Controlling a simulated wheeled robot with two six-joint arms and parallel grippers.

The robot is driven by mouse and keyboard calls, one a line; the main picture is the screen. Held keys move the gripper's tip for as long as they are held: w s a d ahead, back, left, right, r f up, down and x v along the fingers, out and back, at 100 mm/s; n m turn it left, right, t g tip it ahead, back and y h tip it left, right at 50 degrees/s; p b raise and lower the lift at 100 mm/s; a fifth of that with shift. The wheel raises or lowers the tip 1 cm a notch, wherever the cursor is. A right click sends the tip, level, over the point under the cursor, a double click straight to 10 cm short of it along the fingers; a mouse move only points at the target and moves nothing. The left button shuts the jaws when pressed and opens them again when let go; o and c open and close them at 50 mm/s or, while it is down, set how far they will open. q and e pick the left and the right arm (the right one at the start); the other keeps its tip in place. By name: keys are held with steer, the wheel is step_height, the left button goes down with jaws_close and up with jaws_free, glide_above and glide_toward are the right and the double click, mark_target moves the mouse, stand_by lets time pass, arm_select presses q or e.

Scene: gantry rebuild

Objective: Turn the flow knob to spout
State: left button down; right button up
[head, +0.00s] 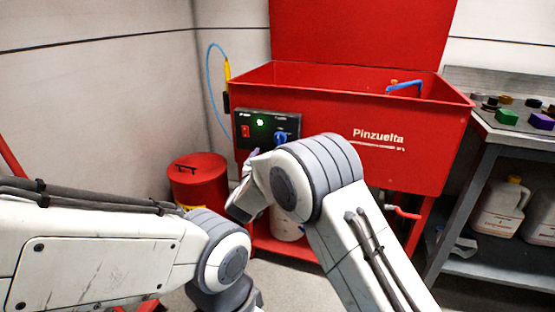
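The blue flow knob (281,138) sits on the right half of a black control panel (240,130) on the front of the red parts washer (340,125). The panel also has a red switch (245,131) and a lit green light (260,122). My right arm bends in front of the washer, just below and right of the knob. A small end part of that arm, perhaps the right gripper (250,160), shows just under the panel; its fingers are too hidden to read. My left arm enters from the left, and its gripper is not seen.
A red lidded can (197,180) stands on the floor left of the washer. A blue hose (209,75) hangs by the wall. A grey workbench (510,130) at right holds small coloured parts, with jugs (501,205) on its lower shelf. A red-handled pipe (402,212) is under the washer.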

mark_target(278, 142)
steer(key=x, duration=0.3)
steer(key=b+x, duration=0.1)
steer(key=x, duration=0.6)
steer(key=shift+w+d+b, duration=0.3)
steer(key=shift+d+b, duration=0.05)
steer(key=shift+d, duration=0.05)
jaws_close()
